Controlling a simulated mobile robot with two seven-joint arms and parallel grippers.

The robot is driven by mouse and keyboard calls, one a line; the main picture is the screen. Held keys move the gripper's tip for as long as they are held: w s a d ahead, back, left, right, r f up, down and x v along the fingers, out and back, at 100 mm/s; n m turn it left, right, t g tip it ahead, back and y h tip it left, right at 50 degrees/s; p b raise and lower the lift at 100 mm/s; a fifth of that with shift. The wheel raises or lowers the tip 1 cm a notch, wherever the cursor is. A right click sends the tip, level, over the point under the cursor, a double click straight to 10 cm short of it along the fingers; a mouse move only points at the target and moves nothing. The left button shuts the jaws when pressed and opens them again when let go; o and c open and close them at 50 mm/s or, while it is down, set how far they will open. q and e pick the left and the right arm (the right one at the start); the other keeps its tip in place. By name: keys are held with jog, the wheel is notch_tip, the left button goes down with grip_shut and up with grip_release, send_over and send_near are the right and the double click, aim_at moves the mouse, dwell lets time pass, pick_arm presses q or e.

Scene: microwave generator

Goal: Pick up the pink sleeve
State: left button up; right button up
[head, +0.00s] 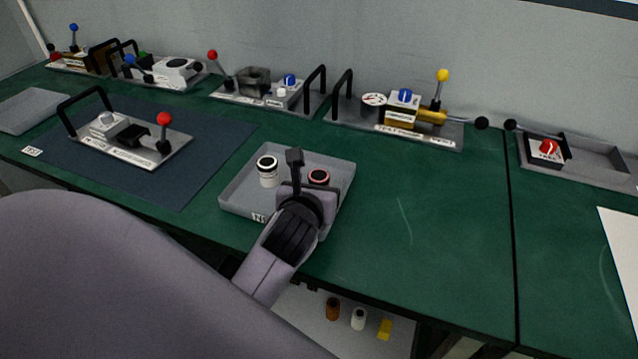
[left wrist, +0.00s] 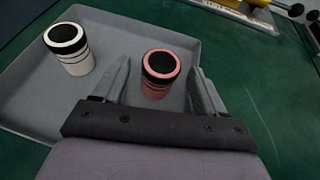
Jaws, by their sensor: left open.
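The pink sleeve (left wrist: 160,75) is a short upright cylinder with a black top, standing in a grey tray (left wrist: 35,95). In the head view the pink sleeve (head: 319,177) shows just right of my left gripper (head: 306,177), partly hidden by it. In the left wrist view my left gripper (left wrist: 158,88) is open, with one finger on each side of the pink sleeve, which stands between them with gaps on both sides. A white sleeve (left wrist: 70,48) with a black top stands to the left in the same tray, also in the head view (head: 267,171). My right gripper is not in view.
The tray sits near the front edge of the green table (head: 440,220). A red-knobbed device (head: 130,138) stands on a dark mat to the left. Several other devices line the wall. The table right of the tray is clear.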

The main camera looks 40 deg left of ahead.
pick_arm(q)
jog(key=shift+x, duration=1.1)
jog(key=c, duration=1.1)
jog(key=shift+r, duration=0.15)
